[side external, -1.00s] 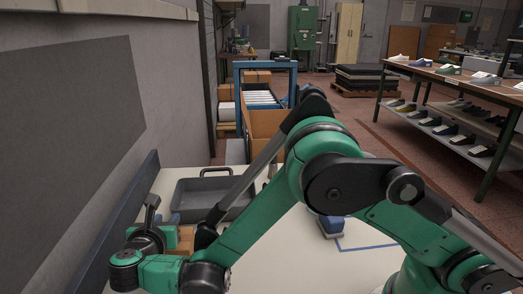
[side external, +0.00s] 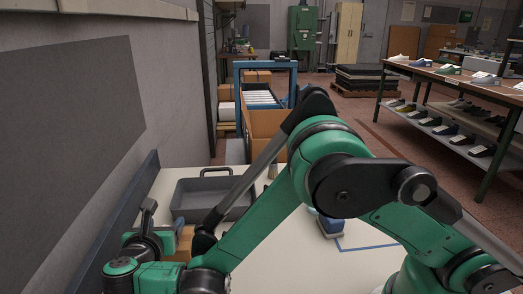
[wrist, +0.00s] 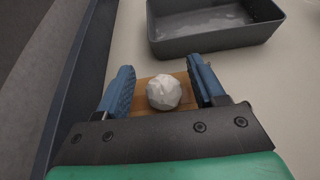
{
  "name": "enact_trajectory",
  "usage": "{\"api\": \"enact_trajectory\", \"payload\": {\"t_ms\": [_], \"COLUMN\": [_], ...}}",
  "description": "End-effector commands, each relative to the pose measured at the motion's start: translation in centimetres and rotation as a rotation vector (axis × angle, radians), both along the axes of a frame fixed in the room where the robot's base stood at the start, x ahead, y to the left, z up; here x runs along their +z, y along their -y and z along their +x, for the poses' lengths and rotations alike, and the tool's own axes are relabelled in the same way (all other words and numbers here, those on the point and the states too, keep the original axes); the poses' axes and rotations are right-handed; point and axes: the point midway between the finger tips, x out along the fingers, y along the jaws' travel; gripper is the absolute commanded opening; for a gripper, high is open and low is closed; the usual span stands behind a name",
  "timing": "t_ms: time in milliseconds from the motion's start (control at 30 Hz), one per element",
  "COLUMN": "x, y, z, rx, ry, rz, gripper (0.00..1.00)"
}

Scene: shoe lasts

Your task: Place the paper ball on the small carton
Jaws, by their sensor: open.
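The white crumpled paper ball (wrist: 164,92) rests on top of the small brown carton (wrist: 146,84) in the wrist view. My gripper (wrist: 161,78) is open, with one blue finger on each side of the ball and a gap between each finger and the ball. In the side external view, part of the carton (side external: 184,240) shows behind my wrist.
A dark grey tray (side external: 189,201) stands on the pale table just beyond the carton; it also shows in the wrist view (wrist: 215,43). A dark raised edge (side external: 122,222) runs along the table's left side.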

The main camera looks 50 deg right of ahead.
Motion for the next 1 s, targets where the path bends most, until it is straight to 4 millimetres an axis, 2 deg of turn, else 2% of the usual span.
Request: {"api": "enact_trajectory", "payload": {"t_ms": [300, 400, 567, 667, 767, 867, 1000], "x": [2.7, 3.4, 4.0, 4.6, 5.6, 6.5, 7.4], "y": [-4.7, -5.8, -6.4, -5.1, -2.3, 1.6, 6.5], "z": [-4.7, -5.8, -6.6, -6.3, -5.6, -5.7, -7.3], "rx": [0.005, 0.004, -0.004, -0.044, -0.137, -0.292, -0.567], "ry": [0.001, 0.0, 0.002, 0.01, 0.038, 0.093, 0.218], "rz": [0.001, 0.0, 0.011, 0.086, 0.262, 0.519, 0.907], "gripper": [0.62, 0.62, 0.62, 0.62, 0.62, 0.62, 0.62]}}
